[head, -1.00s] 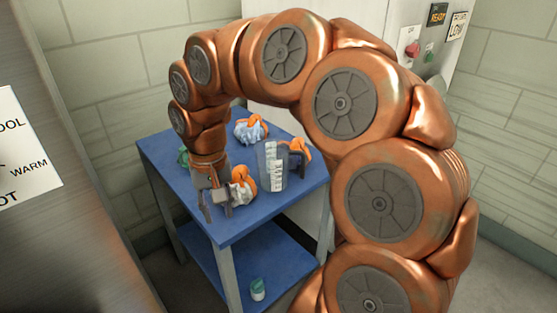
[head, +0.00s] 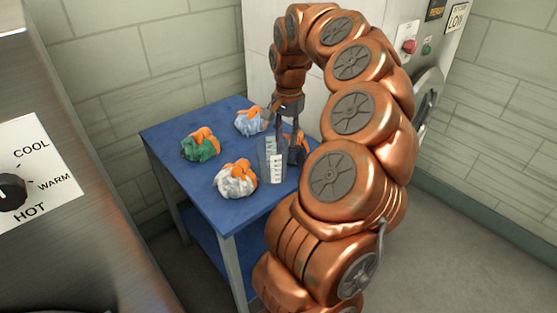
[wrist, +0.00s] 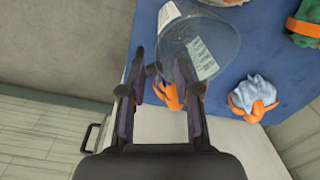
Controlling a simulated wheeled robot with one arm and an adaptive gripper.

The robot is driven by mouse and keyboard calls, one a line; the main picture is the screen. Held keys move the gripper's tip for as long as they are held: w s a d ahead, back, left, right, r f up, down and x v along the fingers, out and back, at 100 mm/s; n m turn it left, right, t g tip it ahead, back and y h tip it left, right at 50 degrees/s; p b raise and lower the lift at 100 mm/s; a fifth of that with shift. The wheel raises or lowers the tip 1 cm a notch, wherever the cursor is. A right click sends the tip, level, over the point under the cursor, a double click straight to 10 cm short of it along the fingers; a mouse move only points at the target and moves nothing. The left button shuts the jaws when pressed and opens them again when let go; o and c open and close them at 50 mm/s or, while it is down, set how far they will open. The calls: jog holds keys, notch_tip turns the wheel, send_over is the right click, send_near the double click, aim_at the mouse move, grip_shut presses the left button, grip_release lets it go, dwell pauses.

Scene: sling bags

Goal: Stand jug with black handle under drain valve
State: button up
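The clear jug (head: 271,160) with a white scale label stands upright on the blue cart (head: 213,115), its dark handle side towards the right. In the wrist view the jug (wrist: 212,42) shows just beyond the fingertips. My gripper (head: 288,128) points down over the handle side, and in the wrist view its fingers (wrist: 165,80) are apart with a gap between them. The handle is largely hidden by the fingers; I cannot tell whether they touch it. No drain valve can be made out.
Bags with orange straps sit on the cart: green (head: 201,145), white (head: 236,180) and blue (head: 250,121). Another orange strap (wrist: 168,95) shows behind the fingers. A white cabinet (head: 262,60) with switches stands behind my arm. A metal panel with a knob (head: 12,192) is at left.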

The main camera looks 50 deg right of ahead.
aim_at(285, 165)
jog(key=shift+a+f+p, duration=0.15)
jog(key=shift+f+p, duration=0.4)
jog(key=shift+f, duration=2.6)
grip_shut()
